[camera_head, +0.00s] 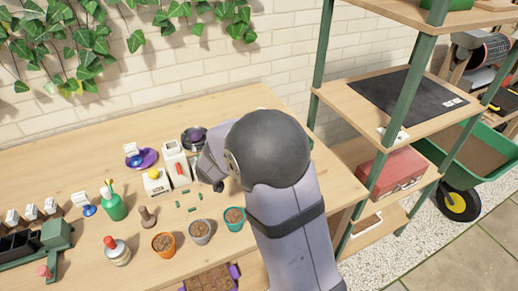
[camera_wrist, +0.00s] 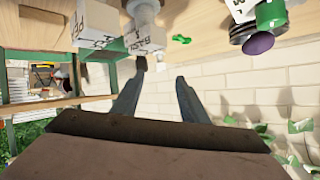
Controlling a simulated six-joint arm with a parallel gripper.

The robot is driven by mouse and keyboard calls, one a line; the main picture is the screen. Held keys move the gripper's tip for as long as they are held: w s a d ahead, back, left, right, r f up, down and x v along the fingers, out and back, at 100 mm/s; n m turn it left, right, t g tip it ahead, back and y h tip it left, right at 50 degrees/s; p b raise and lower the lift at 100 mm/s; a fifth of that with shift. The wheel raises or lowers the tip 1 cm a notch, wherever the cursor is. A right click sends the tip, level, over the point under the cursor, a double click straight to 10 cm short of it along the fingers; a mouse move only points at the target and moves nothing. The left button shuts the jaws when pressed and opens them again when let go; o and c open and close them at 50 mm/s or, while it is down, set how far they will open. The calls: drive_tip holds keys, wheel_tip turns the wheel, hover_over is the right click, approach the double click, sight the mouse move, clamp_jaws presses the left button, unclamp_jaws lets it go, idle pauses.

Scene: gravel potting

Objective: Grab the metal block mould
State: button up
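My gripper (camera_wrist: 158,88) shows in the wrist view as two grey fingers spread apart, with nothing held between them. In the head view my arm hides most of the gripper, above the right part of the bench. I cannot pick out a metal block mould for certain in either view; my arm may hide it. A tray of brown soil blocks (camera_head: 207,279) with purple ends lies at the front edge in the head view.
The wooden bench (camera_head: 95,158) holds an orange pot (camera_head: 165,244), grey pot (camera_head: 200,231), teal pot (camera_head: 234,218), green spray bottle (camera_head: 114,205) and white box (camera_head: 157,182). A purple dish (camera_head: 141,158) lies behind. A shelf unit (camera_head: 408,110) stands right; the brick wall is behind.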

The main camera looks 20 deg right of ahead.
drive_tip(key=shift+n+g+h, duration=0.3)
drive_tip(key=shift+n+h, duration=0.4)
drive_tip(key=shift+n, duration=0.1)
drive_tip(key=shift+w+d+f+p, duration=0.1)
drive_tip(key=shift+w+d+f, duration=0.55)
drive_tip(key=shift+d, duration=0.55)
drive_tip(key=shift+w+d+f+p, duration=0.15)
drive_tip(key=shift+w+d+f, duration=0.35)
drive_tip(key=shift+d+f, duration=0.55)
drive_tip(key=shift+w+d+f+p, duration=0.1)
drive_tip(key=shift+w+d+f, duration=0.4)
drive_tip(key=shift+d, duration=0.9)
drive_tip(key=shift+r, duration=0.1)
clamp_jaws()
